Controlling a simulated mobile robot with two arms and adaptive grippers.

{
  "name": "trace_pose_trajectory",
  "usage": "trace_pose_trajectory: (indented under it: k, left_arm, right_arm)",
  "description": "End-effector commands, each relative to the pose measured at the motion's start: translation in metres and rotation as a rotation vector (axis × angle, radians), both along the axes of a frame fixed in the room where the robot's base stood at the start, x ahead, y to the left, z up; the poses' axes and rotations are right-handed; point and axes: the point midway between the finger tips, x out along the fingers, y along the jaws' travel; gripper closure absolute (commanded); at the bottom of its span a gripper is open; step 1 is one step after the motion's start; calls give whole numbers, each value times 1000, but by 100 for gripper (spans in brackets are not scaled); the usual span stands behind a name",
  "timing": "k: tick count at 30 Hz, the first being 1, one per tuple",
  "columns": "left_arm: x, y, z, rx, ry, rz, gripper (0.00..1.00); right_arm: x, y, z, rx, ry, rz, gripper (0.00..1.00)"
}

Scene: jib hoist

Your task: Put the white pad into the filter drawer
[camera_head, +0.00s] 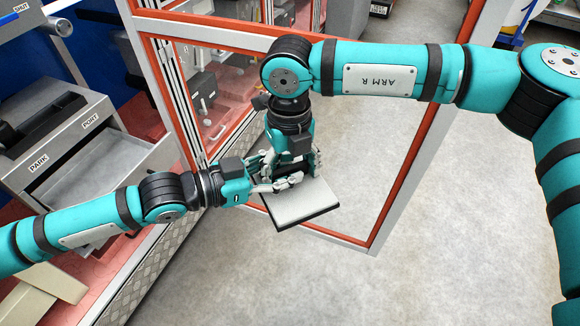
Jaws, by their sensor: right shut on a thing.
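The white pad (302,204) is a flat, pale square with a dark edge, held above the floor near the picture's middle. My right gripper (312,172) reaches down from above and is shut on the pad's far edge. My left gripper (283,180) comes in from the left, close beside the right gripper at the pad's far left side. Its fingers overlap the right gripper, so I cannot tell whether they are open or touch the pad. A grey drawer (104,163) stands pulled out at the left and looks empty. I cannot read a filter label on it.
The grey cabinet (40,125) around the drawer carries PARK and PORT labels. An orange and white frame (152,75) with clear panels stands behind my grippers. A beige piece (52,281) lies at the lower left. The grey floor (330,285) is clear.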

Motion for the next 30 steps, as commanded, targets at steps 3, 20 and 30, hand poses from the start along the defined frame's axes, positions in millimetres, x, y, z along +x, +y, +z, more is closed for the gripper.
trace_pose_trajectory:
  k: [3, 20, 30]
  left_arm:
    - [0, 0, 0, 0, 0, 0, 59]
    - [-18, 40, 9, 9, -5, 0, 59]
    - [-37, 77, 18, 6, -6, 0, 59]
  right_arm:
    - [0, 0, 0, -1, 0, 0, 63]
    - [1, -1, 0, -2, -1, -1, 63]
    - [1, -1, 0, -2, -1, -1, 63]
